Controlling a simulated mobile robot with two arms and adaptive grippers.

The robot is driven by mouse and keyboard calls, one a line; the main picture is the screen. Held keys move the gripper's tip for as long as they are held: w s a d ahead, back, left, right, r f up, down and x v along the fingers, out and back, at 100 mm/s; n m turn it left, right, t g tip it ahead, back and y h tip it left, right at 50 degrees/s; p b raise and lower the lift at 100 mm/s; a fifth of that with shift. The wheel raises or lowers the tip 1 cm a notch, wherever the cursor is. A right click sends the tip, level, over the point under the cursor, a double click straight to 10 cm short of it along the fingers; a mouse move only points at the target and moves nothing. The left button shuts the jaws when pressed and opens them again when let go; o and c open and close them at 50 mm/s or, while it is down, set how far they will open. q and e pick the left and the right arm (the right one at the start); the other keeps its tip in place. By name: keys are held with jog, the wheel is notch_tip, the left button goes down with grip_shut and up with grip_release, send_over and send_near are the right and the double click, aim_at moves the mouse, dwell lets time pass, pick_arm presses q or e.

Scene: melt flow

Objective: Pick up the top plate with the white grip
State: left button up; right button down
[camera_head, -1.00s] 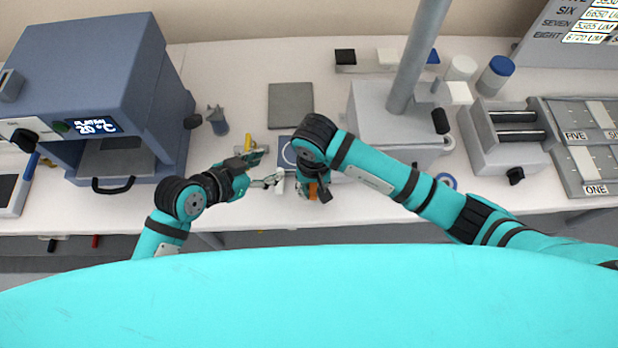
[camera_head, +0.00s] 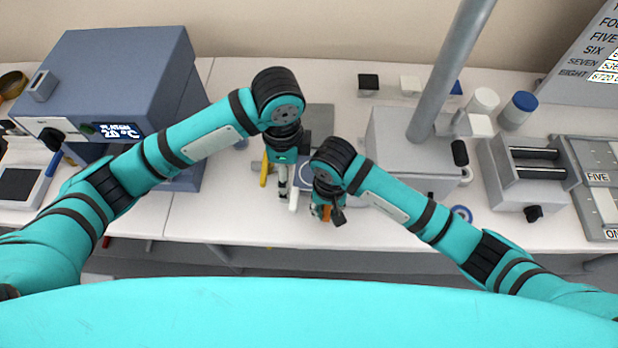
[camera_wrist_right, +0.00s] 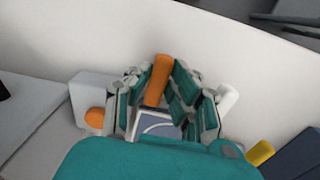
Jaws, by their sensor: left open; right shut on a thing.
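The white grip (camera_head: 293,200) stands near the table's front edge, between my two grippers. It also shows in the right wrist view (camera_wrist_right: 228,101), right of my right gripper's fingers. My left gripper (camera_head: 283,190) points down just left of the white grip, open; I cannot tell whether it touches it. My right gripper (camera_head: 325,212) is shut on an orange grip (camera_wrist_right: 157,80). A blue-grey plate with a pale ring (camera_wrist_right: 160,126) shows between its fingers. Which plate the white grip joins is hidden.
A yellow grip (camera_head: 264,170) is left of my left gripper. The platen oven (camera_head: 110,75) stands at left. A grey machine with a post (camera_head: 400,135) stands at right. A blue-lidded jar (camera_head: 518,108) is farther right. The front table strip at left is clear.

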pick_arm(q)
notch_tip(320, 180, down, 12)
jog(key=shift+a+r, duration=0.15)
jog(key=shift+r, duration=0.05)
dwell(0.4)
jog(key=shift+c, duration=0.5)
jog(key=c, duration=1.3)
